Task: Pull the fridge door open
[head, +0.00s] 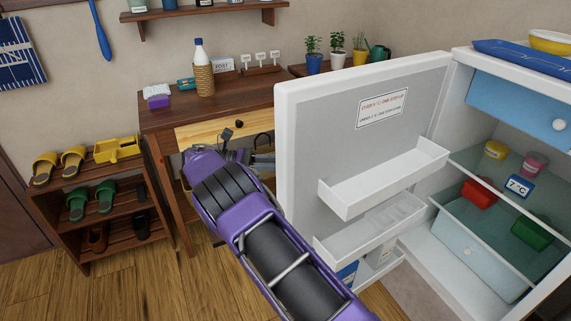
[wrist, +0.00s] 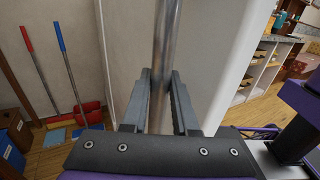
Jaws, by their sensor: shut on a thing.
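The fridge door (head: 283,150) stands swung wide open in the head view, its inner side with white shelves (head: 385,180) facing me. The fridge body (head: 455,95) is at the right, with its interior exposed. In the wrist view, my gripper (wrist: 159,92) is shut on the metal bar handle (wrist: 167,35), one finger on each side of it. The white outer face of the door (wrist: 215,70) is behind the bar. In the head view, my purple arm reaches to the door's left edge; the handle and fingertips are hidden there.
A wooden table (head: 160,118) with a wicker-wrapped bottle (head: 204,75) stands behind my arm. A shoe rack (head: 100,205) is at the left. Red and blue long-handled tools (wrist: 68,70) stand left in the wrist view. Wooden floor (head: 150,285) is clear at the lower left.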

